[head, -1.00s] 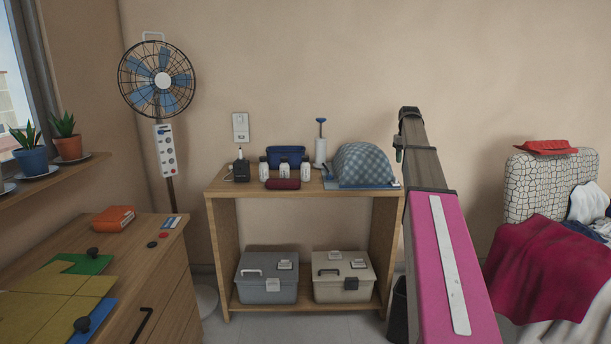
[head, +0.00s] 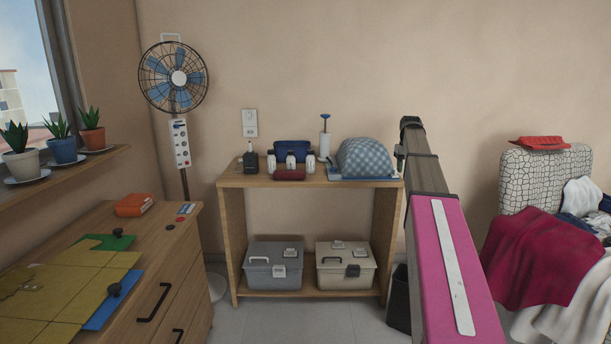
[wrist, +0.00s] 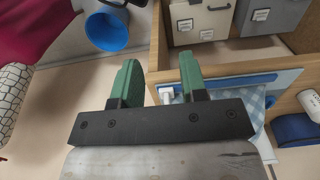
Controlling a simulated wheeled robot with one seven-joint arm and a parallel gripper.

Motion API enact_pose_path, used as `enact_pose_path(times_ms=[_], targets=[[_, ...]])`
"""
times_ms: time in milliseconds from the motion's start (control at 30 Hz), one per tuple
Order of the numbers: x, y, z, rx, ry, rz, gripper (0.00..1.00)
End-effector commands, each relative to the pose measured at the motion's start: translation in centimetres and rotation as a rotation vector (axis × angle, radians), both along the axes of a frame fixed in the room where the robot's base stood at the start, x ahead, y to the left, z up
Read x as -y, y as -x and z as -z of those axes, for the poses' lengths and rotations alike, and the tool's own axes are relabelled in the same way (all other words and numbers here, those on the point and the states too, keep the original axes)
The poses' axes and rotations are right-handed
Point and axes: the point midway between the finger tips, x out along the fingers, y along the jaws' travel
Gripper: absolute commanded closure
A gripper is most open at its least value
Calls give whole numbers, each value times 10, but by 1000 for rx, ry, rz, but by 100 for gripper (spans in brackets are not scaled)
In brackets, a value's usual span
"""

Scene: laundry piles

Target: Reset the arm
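My arm, with a pink link, reaches forward and up at right of centre in the head view. My gripper (wrist: 160,72) has two green fingers, which stand apart in the wrist view with nothing between them. In the head view the gripper is mostly hidden behind the arm's end, beside the right end of the wooden shelf (head: 228,225). In the wrist view the shelf's edge (wrist: 155,40) and the checked blue cloth (wrist: 254,103) on a blue board lie beyond and beside the right finger. I cannot tell the exact distance to them.
A drawer cabinet (head: 160,290) and fan (head: 174,78) are at left. A laundry pile (head: 540,260) is at right. A dark bin (head: 398,300) stands beside the shelf.

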Motion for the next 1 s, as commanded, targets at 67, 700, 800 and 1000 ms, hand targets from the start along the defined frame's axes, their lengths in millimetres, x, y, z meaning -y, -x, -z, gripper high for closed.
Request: enact_pose_path(times_ms=[67, 700, 800, 1000], targets=[[-9, 9, 16, -1, 0, -1, 61], [-127, 153, 217, -2, -1, -3, 61], [-148, 190, 249, -2, -2, -4, 61], [-185, 267, 303, 0, -2, -3, 61]])
